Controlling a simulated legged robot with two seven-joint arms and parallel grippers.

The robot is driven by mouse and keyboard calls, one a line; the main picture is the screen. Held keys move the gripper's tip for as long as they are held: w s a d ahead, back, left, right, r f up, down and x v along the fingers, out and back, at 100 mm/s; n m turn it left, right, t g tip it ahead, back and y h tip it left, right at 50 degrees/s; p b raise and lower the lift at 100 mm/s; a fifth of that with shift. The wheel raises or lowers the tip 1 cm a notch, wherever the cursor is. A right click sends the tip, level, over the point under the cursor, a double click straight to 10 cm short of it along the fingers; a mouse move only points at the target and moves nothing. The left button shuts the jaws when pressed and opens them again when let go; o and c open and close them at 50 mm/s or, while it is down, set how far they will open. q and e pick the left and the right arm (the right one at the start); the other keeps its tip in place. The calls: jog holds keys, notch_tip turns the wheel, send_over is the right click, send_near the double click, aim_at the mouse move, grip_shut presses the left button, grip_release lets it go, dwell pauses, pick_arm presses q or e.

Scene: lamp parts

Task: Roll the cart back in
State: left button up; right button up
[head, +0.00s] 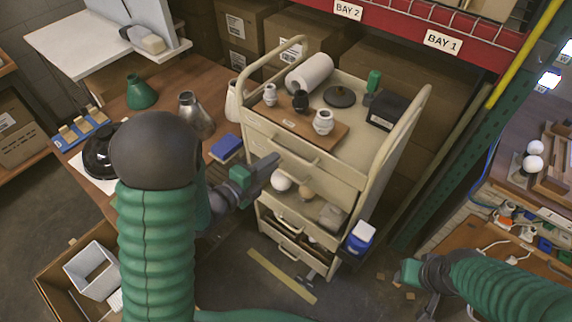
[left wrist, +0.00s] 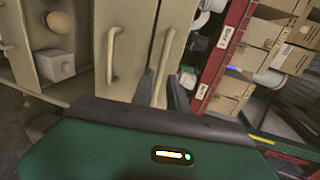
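The cream cart (head: 371,151) stands in the middle of the head view, with tall bent handles (head: 407,125) on both sides and drawers at the front. My left gripper (head: 274,164) is in front of the upper drawers, near a drawer handle (head: 296,158). In the left wrist view its two fingers (left wrist: 163,90) are apart, with a bar handle (left wrist: 167,45) showing between and beyond them. I cannot tell whether they touch it. My right gripper (head: 412,278) is low at the right, away from the cart, and its fingers are unclear.
The cart top carries a paper roll (head: 309,73), a wooden board (head: 294,124) with fittings, and a black box (head: 388,111). A red shelf beam (head: 400,28) and boxes stand behind. A green post (head: 447,140) is at right. A yellow floor strip (head: 282,276) lies in front.

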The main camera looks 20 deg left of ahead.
aim_at(286, 153)
pick_arm(q)
jog(key=x, duration=0.6)
jog(key=shift+w, duration=0.25)
jog(key=shift+w+d, duration=0.2)
jog(key=shift+w, duration=0.1)
pick_arm(e)
jog(key=shift+f, duration=0.7)
pick_arm(q)
jog(key=shift+s, duration=0.1)
grip_shut()
jog(key=shift+f, duration=0.2)
